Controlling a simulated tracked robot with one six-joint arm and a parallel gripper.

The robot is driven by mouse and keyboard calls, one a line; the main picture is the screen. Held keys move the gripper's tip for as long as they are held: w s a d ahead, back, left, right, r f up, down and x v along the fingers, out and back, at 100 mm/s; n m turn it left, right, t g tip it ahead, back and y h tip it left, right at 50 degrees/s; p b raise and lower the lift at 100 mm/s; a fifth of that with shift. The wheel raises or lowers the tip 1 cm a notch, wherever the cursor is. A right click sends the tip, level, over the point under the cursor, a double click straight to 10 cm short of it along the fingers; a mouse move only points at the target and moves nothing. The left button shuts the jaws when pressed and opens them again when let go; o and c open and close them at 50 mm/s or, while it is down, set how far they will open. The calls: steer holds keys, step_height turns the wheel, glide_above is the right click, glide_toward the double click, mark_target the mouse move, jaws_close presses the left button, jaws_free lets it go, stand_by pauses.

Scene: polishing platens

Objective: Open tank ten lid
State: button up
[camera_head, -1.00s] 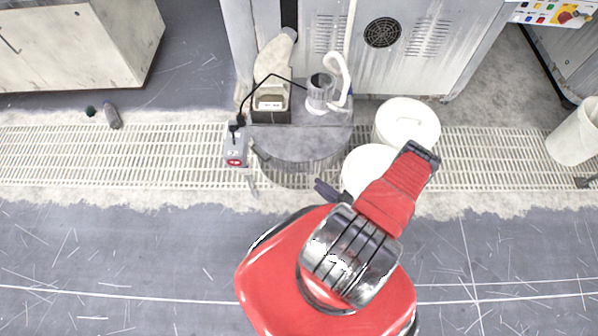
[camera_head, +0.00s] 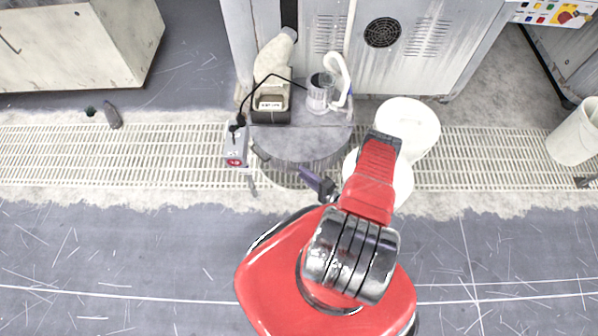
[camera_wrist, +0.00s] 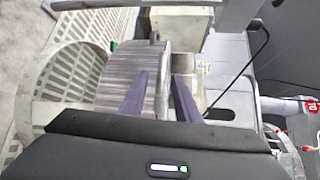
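A round grey tank (camera_head: 301,146) with a flat grey top stands over the floor grating in the head view. I cannot read a number on it, nor tell where its lid begins. My gripper (camera_head: 318,184) shows as purple fingers near its front right edge; the rest is hidden by my red arm. A streaked grey curved body (camera_wrist: 115,80) is behind and left of the fingers. I cannot tell whether they touch it.
A grey box with a red button (camera_head: 236,147) stands left of the tank. A pump with a white hose (camera_head: 320,92) and a dark bin (camera_head: 271,104) stand at its back. White buckets (camera_head: 410,120) stand at its right, partly behind my arm.

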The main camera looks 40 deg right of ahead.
steer(key=shift+x, duration=1.55)
steer(key=shift+c, duration=0.5)
jaws_close()
steer(key=shift+a, duration=0.25)
steer(key=shift+d, duration=0.2)
